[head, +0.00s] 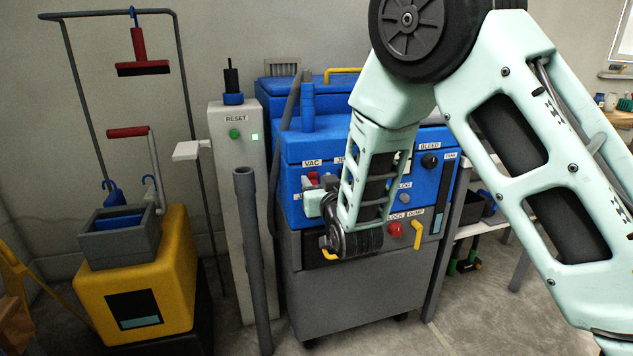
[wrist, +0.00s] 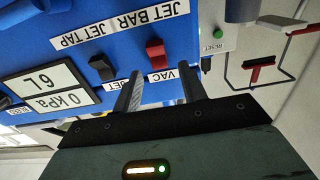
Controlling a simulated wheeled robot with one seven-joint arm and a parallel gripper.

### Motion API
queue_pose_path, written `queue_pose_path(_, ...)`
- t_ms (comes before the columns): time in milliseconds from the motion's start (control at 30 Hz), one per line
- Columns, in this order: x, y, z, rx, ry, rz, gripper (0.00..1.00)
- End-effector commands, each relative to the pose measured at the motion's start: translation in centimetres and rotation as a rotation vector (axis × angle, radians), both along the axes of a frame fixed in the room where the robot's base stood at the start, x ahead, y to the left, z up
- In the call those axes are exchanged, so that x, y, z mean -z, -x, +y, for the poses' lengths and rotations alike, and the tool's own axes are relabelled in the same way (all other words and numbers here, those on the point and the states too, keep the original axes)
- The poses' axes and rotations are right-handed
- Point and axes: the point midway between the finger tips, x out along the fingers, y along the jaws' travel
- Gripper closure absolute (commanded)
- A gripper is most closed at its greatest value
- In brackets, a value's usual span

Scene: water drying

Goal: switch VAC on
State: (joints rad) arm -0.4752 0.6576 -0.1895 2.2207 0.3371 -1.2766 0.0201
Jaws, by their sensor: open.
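The VAC switch is a red rocker (wrist: 155,54) on the blue front panel, in the upside-down wrist view. The white VAC label (wrist: 188,83) lies beside it, partly behind a finger. In the head view the red switch (head: 312,177) shows just under its label (head: 312,163). My gripper (wrist: 160,76) is open and empty; its two fingers point at the panel, with the red switch just beyond and between their tips. I see no clear contact. I cannot tell whether the switch is on.
A black rocker switch (wrist: 102,67) sits beside the red one. A red knob (head: 396,229) and yellow lever (head: 417,235) are lower on the machine. The grey RESET post (head: 238,170) stands close at left.

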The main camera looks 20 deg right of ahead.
Motion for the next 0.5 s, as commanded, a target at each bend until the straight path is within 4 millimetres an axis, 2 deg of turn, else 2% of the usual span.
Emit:
queue_pose_path(200, 0.0, -1.7, 0.0, 0.001, 0.000, -0.001, 0.58)
queue_pose_path(500, 0.0, -1.9, 0.0, 0.000, 0.000, 0.000, 0.58)
